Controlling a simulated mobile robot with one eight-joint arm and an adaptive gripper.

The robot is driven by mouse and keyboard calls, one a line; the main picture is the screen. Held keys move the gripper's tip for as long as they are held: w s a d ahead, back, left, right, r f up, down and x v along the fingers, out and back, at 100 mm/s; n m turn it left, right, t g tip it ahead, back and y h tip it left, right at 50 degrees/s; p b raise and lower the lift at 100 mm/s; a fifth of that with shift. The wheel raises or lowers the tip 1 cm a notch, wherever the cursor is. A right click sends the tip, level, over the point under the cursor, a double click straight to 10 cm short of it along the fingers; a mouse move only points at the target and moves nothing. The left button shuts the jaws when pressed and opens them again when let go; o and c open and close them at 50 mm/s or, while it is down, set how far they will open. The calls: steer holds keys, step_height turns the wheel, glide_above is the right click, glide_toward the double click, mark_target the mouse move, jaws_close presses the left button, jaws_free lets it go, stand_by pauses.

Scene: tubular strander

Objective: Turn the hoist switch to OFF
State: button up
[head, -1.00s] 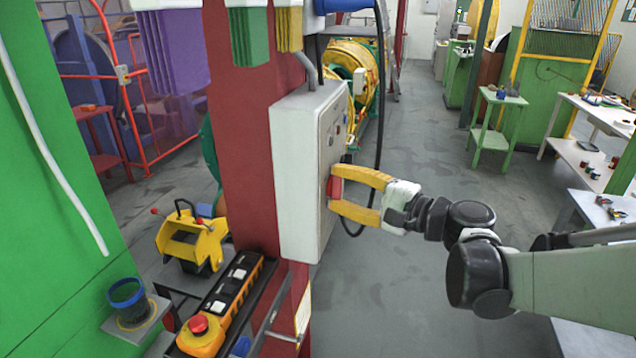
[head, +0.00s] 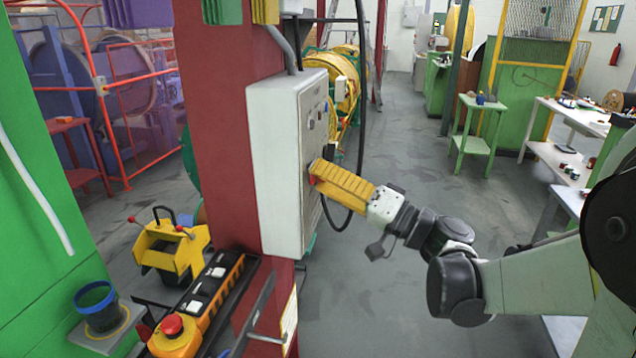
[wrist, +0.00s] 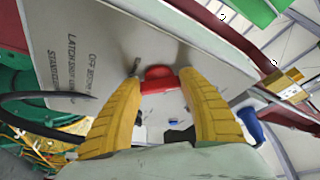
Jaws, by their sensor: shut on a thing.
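The hoist switch is a red handle (wrist: 158,78) on the front of a white control box (head: 275,160). In the head view only a bit of red (head: 311,181) shows at the fingertips. My gripper (head: 319,172) has yellow fingers and is at the box front. In the wrist view its two fingers (wrist: 160,88) stand on either side of the red handle, shut on it. Dark lettering is printed on the panel beside it. I cannot tell from the frames which mark the switch points to.
The box hangs on a red column (head: 215,120). A black cable (head: 361,120) loops down close to my gripper. A yellow pendant with a red button (head: 172,325) lies below left. The grey floor to the right is open up to a green table (head: 476,103).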

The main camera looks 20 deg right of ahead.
steer(key=shift+n, duration=0.7)
steer(key=shift+n+y+b, duration=0.3)
steer(key=shift+y, duration=0.1)
steer(key=o, duration=1.2)
steer(key=v, duration=1.2)
